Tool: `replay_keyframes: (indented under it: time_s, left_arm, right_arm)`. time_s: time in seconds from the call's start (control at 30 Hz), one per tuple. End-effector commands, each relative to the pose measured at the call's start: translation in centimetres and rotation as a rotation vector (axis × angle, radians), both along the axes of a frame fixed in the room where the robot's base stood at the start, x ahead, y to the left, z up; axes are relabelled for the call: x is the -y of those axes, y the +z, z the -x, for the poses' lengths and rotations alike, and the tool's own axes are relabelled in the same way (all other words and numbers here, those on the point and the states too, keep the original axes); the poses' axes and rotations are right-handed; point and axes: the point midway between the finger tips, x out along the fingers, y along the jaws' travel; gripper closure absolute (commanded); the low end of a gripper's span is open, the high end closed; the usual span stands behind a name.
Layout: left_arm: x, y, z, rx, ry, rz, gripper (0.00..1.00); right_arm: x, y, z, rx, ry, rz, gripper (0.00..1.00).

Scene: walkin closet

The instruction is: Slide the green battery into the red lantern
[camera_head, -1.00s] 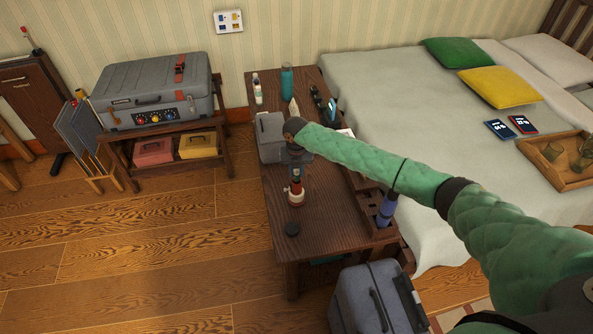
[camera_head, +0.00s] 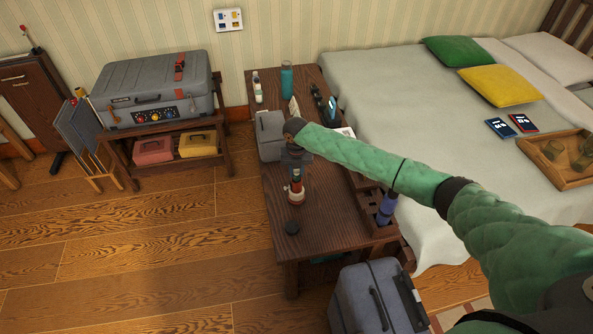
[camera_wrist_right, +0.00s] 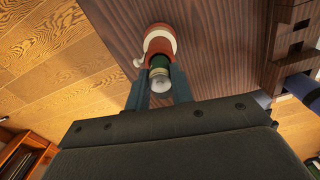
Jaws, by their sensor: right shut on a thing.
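The red lantern (camera_head: 296,193) with a pale rim stands upright on the dark wooden table, open end up. It also shows in the right wrist view (camera_wrist_right: 159,40). My right gripper (camera_head: 295,172) is directly above it, pointing down. In the right wrist view, its fingers (camera_wrist_right: 160,88) are shut on the green battery (camera_wrist_right: 178,73), whose silvery end (camera_wrist_right: 160,80) faces the camera. The battery's far end is at the lantern's mouth and looks partly inside; how deep is hidden. My left gripper is out of view.
A wooden holder (camera_head: 381,228) with a blue-purple item is to the right. A grey case (camera_head: 372,300) stands near the table's front.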

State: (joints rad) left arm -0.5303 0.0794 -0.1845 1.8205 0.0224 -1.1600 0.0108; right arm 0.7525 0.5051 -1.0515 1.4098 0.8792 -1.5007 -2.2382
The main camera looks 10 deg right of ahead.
Motion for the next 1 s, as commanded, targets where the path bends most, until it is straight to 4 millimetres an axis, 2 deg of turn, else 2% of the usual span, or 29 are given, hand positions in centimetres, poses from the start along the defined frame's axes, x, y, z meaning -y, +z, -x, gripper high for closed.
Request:
replay_keyframes:
  time_s: [1.0]
  left_arm:
    - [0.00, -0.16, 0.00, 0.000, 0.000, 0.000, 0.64]
  right_arm:
    - [0.00, -0.58, 0.00, 0.000, 0.000, 0.000, 1.00]
